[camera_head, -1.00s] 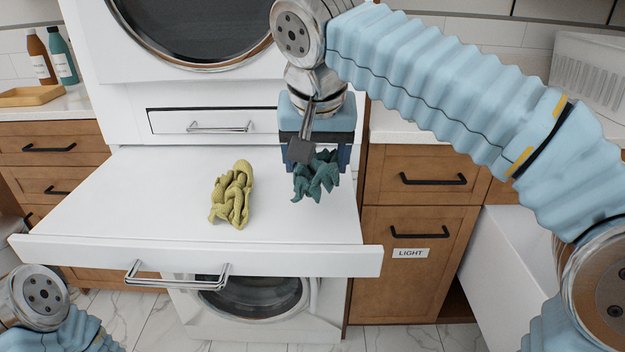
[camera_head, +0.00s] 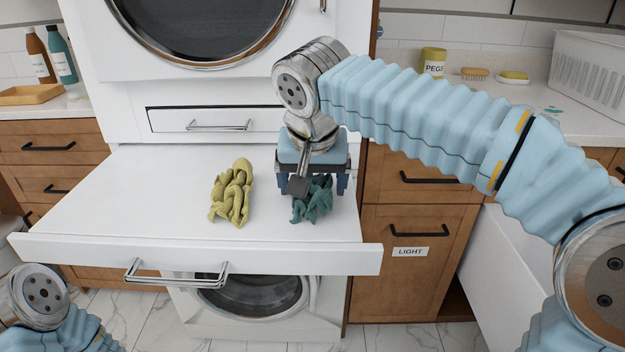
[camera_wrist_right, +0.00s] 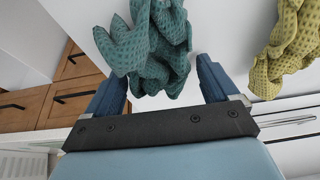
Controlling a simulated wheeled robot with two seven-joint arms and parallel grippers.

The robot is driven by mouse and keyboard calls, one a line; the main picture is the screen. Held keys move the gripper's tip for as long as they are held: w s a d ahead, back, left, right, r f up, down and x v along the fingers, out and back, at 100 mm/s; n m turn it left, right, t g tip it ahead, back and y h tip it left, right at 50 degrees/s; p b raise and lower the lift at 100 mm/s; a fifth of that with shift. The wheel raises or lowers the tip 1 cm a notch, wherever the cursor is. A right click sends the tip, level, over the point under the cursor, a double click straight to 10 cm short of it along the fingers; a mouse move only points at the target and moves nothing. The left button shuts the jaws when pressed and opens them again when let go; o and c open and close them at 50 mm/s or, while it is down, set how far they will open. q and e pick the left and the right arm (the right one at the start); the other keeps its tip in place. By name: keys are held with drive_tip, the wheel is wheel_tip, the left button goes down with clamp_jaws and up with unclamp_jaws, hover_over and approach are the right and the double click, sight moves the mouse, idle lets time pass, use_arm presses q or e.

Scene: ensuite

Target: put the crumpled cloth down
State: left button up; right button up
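The teal crumpled cloth (camera_head: 313,203) lies on the right part of the white pull-out shelf (camera_head: 150,205), below my right gripper (camera_head: 312,188). In the wrist view the teal cloth (camera_wrist_right: 155,50) shows between and beyond the fingertips of the right gripper (camera_wrist_right: 160,85). The fingers are spread wide, with a visible gap between the cloth and the right-hand finger. A yellow-green crumpled cloth (camera_head: 232,193) lies on the shelf to the left, apart from the teal one. It also shows in the wrist view (camera_wrist_right: 290,50). My left gripper is out of view; only part of that arm shows at lower left.
The shelf has a handle (camera_head: 178,277) and sits above a washing machine (camera_head: 255,300). A wooden cabinet labelled LIGHT (camera_head: 410,252) stands at right. On the right counter are a PEGS tin (camera_head: 433,62) and a white basket (camera_head: 592,75). The shelf's left part is bare.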

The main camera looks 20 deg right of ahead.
drive_tip(key=shift+o, duration=0.5)
drive_tip(key=shift+r, duration=0.1)
drive_tip(key=shift+r, duration=0.25)
drive_tip(key=v, duration=1.1)
drive_tip(key=shift+s+r, duration=0.25)
